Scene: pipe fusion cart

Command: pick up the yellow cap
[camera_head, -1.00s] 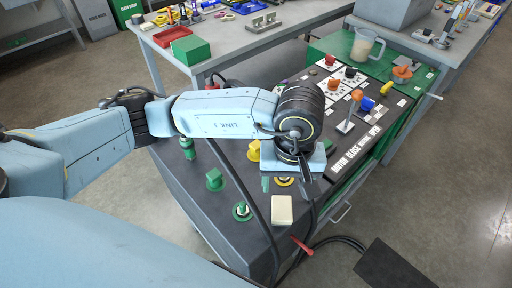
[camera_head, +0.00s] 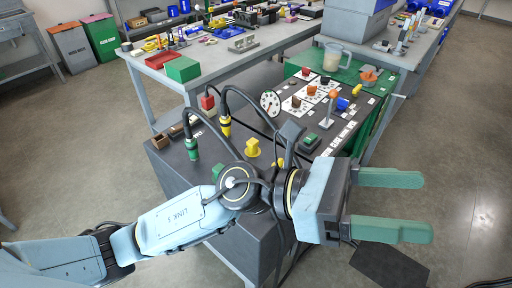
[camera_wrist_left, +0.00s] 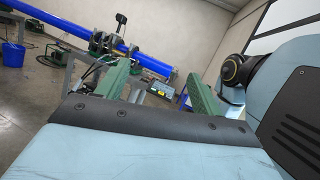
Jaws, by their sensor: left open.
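A yellow cap (camera_head: 253,147) stands on the dark top of the cart (camera_head: 170,155), near its middle. It is apart from my left gripper (camera_head: 427,206) and lies to the left of and beyond it. The left gripper is open and empty, with two green fingers pointing right, off the near right side of the cart. The left wrist view also shows its open fingers (camera_wrist_left: 158,82), with no cap between them. My arm hides part of the cart's near end. My right gripper is in neither view.
A green plug (camera_head: 192,149) and a yellow plug (camera_head: 225,127) with black cables stand left of the cap. A dial (camera_head: 270,103) and several coloured knobs lie beyond. A workbench (camera_head: 150,72) stands behind. Open floor (camera_head: 450,150) lies right of the cart.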

